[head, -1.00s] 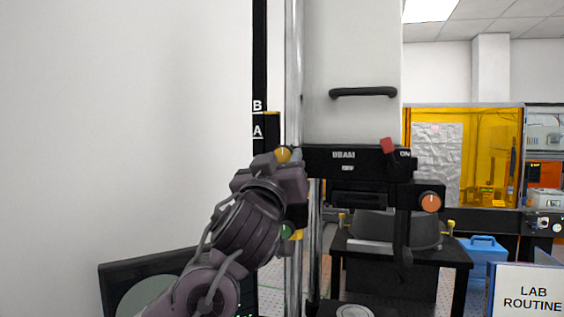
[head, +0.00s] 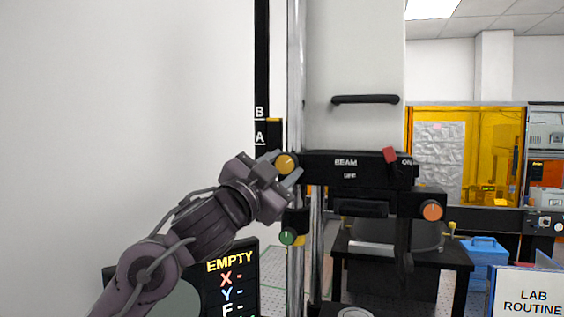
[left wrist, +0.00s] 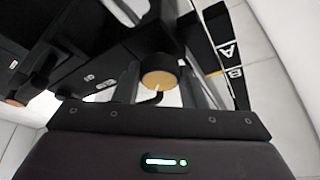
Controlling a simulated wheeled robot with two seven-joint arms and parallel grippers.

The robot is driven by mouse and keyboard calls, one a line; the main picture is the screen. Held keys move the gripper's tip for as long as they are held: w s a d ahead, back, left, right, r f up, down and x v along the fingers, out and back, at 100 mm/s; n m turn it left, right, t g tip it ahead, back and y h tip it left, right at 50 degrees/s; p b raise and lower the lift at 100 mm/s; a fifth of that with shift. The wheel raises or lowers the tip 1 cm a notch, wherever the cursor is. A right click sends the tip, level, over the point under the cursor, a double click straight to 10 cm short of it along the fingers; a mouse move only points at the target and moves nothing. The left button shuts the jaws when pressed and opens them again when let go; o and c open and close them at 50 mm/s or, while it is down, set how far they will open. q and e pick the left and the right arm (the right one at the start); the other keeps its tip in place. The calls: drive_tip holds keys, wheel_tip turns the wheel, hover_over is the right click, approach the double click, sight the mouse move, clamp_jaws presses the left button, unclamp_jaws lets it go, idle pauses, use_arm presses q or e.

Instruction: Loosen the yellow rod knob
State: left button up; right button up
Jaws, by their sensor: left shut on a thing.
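The yellow rod knob (head: 286,163) is a round knob with a pale mark, beside the metal rod at the left end of the black beam unit (head: 345,170). My left gripper (head: 284,168) comes in from the lower left with a finger on either side of the knob and is shut on it. In the left wrist view the knob (left wrist: 158,74) sits between the two fingers, its yellow face towards the camera. My right gripper is not in view.
A green knob (head: 287,237) sits lower on the rod (head: 296,95). An orange knob (head: 432,210) and a red switch (head: 389,155) are on the beam unit. A screen (head: 230,285) reading EMPTY stands below my arm. A scale marked A and B (head: 261,100) stands left of the rod.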

use_arm(q)
drive_tip(key=m+g+p, duration=0.1)
drive_tip(key=m, duration=0.1)
drive_tip(key=m+g+h+p, duration=0.1)
drive_tip(key=m, duration=0.2)
drive_tip(key=shift+a+r+m, duration=0.15)
drive_tip(key=shift+r+m, duration=0.05)
drive_tip(key=shift+m, duration=0.1)
drive_tip(key=shift+m+g+p, duration=0.7)
drive_tip(key=shift+m+g, duration=0.1)
drive_tip(key=shift+m, duration=0.8)
drive_tip(key=o, duration=1)
drive_tip(key=b+v, duration=0.3)
drive_tip(key=v, duration=0.4)
drive_tip(key=shift+s+a+b, duration=0.2)
drive_tip(key=shift+s+b, duration=0.1)
